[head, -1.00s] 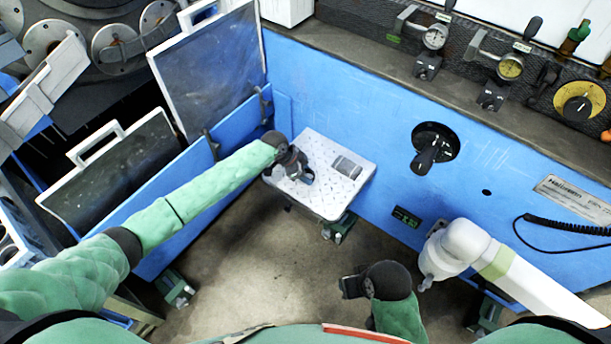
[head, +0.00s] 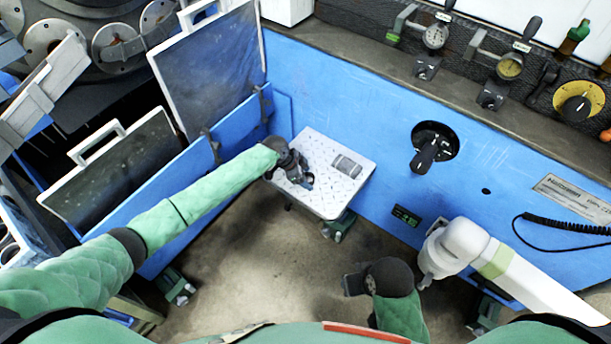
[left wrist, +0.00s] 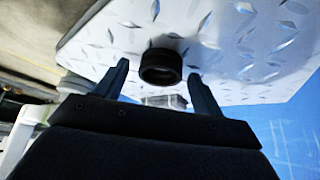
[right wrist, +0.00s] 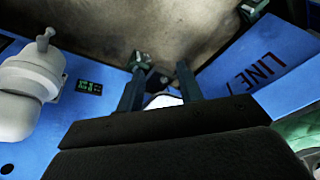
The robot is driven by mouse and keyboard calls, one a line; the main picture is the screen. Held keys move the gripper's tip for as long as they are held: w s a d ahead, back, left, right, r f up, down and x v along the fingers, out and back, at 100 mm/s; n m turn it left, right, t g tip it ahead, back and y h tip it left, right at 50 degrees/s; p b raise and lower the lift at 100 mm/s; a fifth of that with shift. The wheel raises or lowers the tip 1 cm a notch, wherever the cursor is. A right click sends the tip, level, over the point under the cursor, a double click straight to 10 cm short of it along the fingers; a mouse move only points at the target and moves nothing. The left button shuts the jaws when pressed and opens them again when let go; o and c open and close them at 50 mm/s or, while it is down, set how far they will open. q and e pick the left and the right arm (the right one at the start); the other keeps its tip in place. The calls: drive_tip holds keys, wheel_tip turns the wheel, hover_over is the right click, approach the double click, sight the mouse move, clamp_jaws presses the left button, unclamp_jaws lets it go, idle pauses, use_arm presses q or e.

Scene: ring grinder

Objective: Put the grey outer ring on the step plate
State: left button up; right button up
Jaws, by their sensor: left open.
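The step plate (head: 345,195) is a pale metal tread plate against the blue machine wall. In the left wrist view, its diamond-patterned top (left wrist: 110,35) fills the upper part. A dark, short ring (left wrist: 161,66) is on or just above the plate, between the spread fingers of my left gripper (left wrist: 160,74); a gap shows on each side. It looks nearly black here, and I take it for the outer ring. My left gripper (head: 306,181) is open over the plate's left part. My right gripper (right wrist: 160,80) is open and empty, away from the plate.
A grey rectangular patch (head: 346,166) is on the plate's right part. The blue wall (head: 370,110) with a black knob (head: 426,155) stands behind. A white jointed arm (head: 465,245) stands at the right, near my right gripper. The floor (head: 250,255) before the plate is clear.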

use_arm(q)
drive_tip(key=shift+a+r, duration=0.15)
drive_tip(key=shift+r, duration=0.1)
drive_tip(key=b+v, duration=0.1)
drive_tip(key=v, duration=1)
drive_tip(key=s+d+f+n+t, duration=0.15)
drive_tip(key=s+d, duration=0.25)
drive_tip(key=s, duration=0.6)
drive_tip(key=s+d+n+g, duration=0.1)
drive_tip(key=s+d+n, duration=0.25)
drive_tip(key=s, duration=0.75)
drive_tip(key=s+a+r+n+t+y, duration=0.1)
drive_tip(key=s+a+n, duration=0.3)
drive_tip(key=s, duration=0.4)
drive_tip(key=s+a+n+y, duration=0.2)
drive_tip(key=s+a+n, duration=0.2)
drive_tip(key=s+a, duration=0.3)
drive_tip(key=shift+s+a+r+n+t, duration=0.3)
drive_tip(key=shift+s+r+t, duration=0.05)
drive_tip(key=shift+s, duration=0.95)
use_arm(e)
drive_tip(key=shift+w+a+f+t+y, duration=0.15)
drive_tip(key=shift+a+f, duration=0.25)
drive_tip(key=shift+f, duration=0.15)
drive_tip(key=shift+w+a+f+t+y, duration=0.15)
drive_tip(key=shift+a+f, duration=0.2)
drive_tip(key=shift+f, duration=0.15)
